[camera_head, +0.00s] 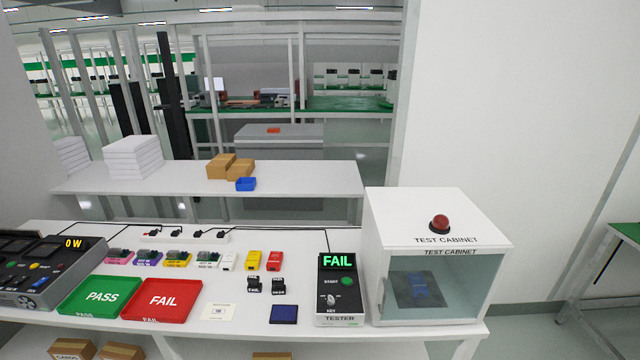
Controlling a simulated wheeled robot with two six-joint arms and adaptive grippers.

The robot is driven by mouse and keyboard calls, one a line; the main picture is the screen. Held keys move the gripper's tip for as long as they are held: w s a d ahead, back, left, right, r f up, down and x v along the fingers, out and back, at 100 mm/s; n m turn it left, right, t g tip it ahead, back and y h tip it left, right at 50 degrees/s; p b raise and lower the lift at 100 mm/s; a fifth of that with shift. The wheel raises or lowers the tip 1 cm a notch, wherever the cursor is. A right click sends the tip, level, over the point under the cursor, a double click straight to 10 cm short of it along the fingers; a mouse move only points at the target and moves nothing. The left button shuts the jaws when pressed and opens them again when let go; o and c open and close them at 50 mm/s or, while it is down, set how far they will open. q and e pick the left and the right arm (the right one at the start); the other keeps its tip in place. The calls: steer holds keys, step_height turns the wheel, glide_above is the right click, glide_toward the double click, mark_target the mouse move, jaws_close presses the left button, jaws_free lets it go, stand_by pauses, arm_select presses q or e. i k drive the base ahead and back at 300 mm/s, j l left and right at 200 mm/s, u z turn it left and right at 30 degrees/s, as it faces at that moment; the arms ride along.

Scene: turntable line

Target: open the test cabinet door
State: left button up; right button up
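The white test cabinet (378,240) stands at the right end of the white workbench. A red dome button or lamp (439,223) sits on its top. Its front door (462,285) is a glass panel in a white frame and looks shut. A light vertical bar, perhaps the handle, shows near the door's left edge. Through the glass I see a dark plate with a blue item (420,288) on it. Neither of my grippers shows in the head view.
Left of the cabinet is a black tester (340,290) with a green FAIL display. A green PASS tray (100,296), a red FAIL tray (162,299), a dark blue square (284,314) and several small coloured modules cover the bench.

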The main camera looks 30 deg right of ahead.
mark_target(507, 251)
steer(key=z, duration=1.9)
